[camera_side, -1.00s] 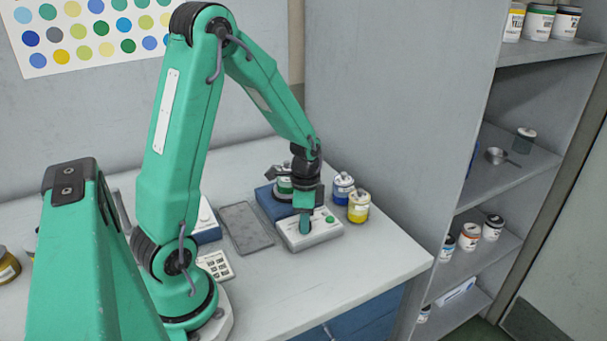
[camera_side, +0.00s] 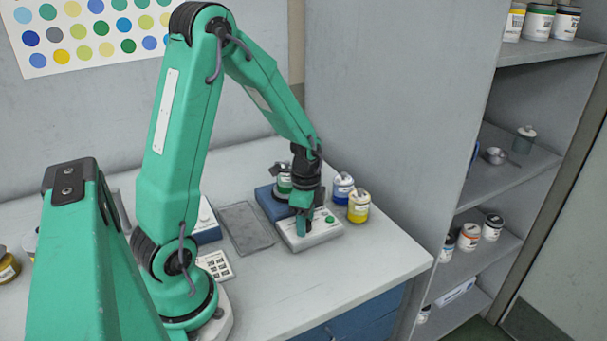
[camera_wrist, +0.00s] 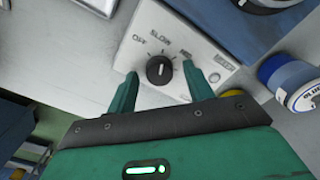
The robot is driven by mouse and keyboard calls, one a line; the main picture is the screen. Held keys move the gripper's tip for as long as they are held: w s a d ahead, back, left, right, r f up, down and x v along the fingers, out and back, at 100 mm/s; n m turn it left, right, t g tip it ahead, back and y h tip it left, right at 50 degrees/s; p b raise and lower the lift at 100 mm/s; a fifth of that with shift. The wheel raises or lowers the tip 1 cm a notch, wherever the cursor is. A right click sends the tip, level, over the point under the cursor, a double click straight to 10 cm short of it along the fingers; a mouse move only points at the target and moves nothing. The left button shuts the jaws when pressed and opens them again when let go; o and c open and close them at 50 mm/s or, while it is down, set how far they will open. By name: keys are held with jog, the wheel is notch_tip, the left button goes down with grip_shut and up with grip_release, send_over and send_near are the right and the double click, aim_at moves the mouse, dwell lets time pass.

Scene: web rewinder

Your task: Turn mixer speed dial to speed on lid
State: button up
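The mixer's white control box (camera_side: 322,236) stands on the bench below my gripper (camera_side: 303,228). In the wrist view its black speed dial (camera_wrist: 160,70) has a white pointer line, aimed roughly up toward SLOW. OFF is at the left and MED at the right; the rest of the scale is hidden. My gripper (camera_wrist: 160,73) is open, one finger on each side of the dial, with visible gaps to it. A green jar (camera_side: 284,185) with a pale lid sits on the blue mixer base (camera_side: 272,205); any lid marking is unreadable.
A blue-labelled jar (camera_side: 343,187) and a yellow jar (camera_side: 358,207) stand close to the right of the box. The front right bench is clear.

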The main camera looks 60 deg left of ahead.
dwell(0.3)
jog(key=shift+r, duration=3.9)
jog(key=shift+s+d+r, duration=0.1)
jog(key=shift+d+r, duration=0.1)
jog(key=shift+r, duration=0.1)
jog(key=s+d+r+n+t, duration=0.5)
jog(key=s+d+r+n, duration=0.4)
jog(key=s+d+r, duration=0.1)
jog(key=shift+d+r+t, duration=0.3)
jog(key=shift+d+r, duration=0.35)
jog(key=shift+r, duration=0.7)
